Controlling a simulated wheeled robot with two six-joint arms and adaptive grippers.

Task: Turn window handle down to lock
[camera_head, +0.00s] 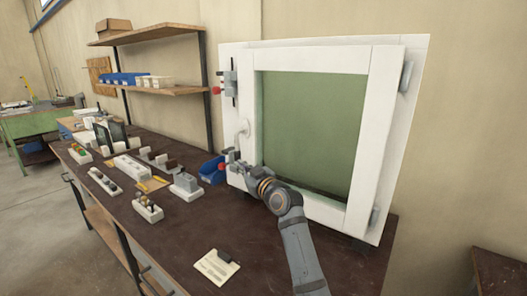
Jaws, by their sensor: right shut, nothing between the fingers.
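A white window (385,110) with a green pane (315,130) stands upright on the dark bench. Its small white handle (242,128) is on the left side of the sash, at about mid height. The handle is too small to tell its exact angle. My right gripper (234,166) is at the lower left of the window, below the handle and apart from it. It is shut with nothing in it. My right wrist and forearm cover part of the lower frame. My left gripper is not in view.
Clamps with red tips sit at the window's upper left (216,90) and lower left, close to my right gripper. A blue bin (211,170) and several small fixtures stand left on the bench (185,235). A card (217,267) lies at the front. Shelves (160,90) hang behind.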

